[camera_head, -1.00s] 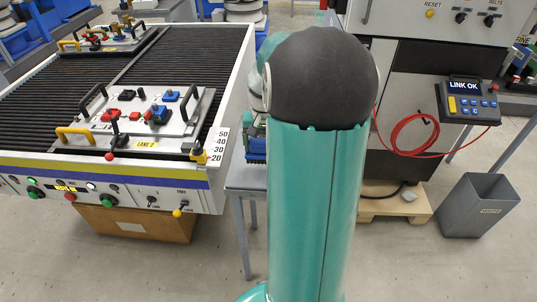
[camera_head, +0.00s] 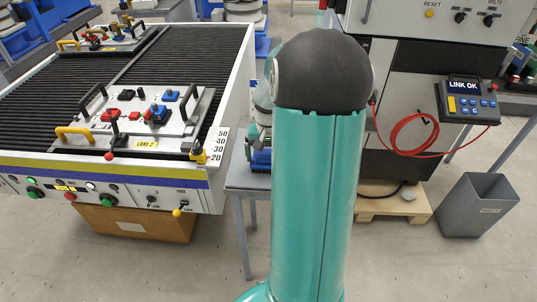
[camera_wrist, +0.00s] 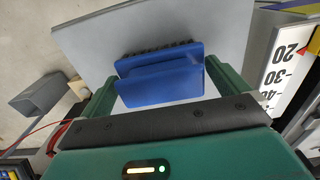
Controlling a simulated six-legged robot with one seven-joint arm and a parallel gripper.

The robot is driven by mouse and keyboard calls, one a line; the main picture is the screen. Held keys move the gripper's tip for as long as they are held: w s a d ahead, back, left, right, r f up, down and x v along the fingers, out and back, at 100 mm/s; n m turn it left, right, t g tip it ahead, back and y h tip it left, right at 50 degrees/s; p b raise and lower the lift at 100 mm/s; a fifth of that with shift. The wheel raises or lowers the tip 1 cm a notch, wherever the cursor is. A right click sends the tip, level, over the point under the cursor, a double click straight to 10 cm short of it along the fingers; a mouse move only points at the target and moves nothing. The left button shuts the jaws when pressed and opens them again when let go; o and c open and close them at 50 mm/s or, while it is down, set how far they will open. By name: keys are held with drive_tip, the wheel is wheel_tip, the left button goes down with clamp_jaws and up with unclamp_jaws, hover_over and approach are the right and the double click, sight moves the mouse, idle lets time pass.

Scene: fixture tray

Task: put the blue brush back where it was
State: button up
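The blue brush (camera_wrist: 160,80) is between the two green fingers of my gripper (camera_wrist: 161,72) in the wrist view. The fingers meet its two ends, and its dark bristles show along the far edge. In the head view the brush (camera_head: 261,160) is a small blue patch below my gripper, over the small grey table (camera_head: 238,178). My arm hides much of the gripper and table there. The grey tabletop (camera_wrist: 215,25) lies behind the brush in the wrist view. I cannot tell whether the brush touches it.
The conveyor (camera_head: 215,185) with a fixture tray (camera_head: 185,140) and its scale stands left of the table. A machine with a control pendant (camera_head: 468,100) and red cable (camera_head: 400,150) stands right. A grey waste bin (camera_head: 478,205) is on the floor.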

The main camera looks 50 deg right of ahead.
sight(269, 153)
wheel_tip(269, 153, up, 12)
drive_tip(key=s+a+r+n+t+h, duration=0.1)
drive_tip(key=s+a+r+n+t, duration=0.2)
drive_tip(key=a, duration=0.9)
drive_tip(key=a+r+n, duration=0.4)
drive_tip(key=a, duration=0.8)
drive_tip(key=s+a+f+n+t+y, duration=0.1)
drive_tip(key=s+a+n+t, duration=0.1)
drive_tip(key=s+a, duration=0.4)
drive_tip(key=shift+s+a+n+t, duration=0.25)
drive_tip(key=shift+a+n, duration=0.35)
drive_tip(key=shift+a, duration=0.45)
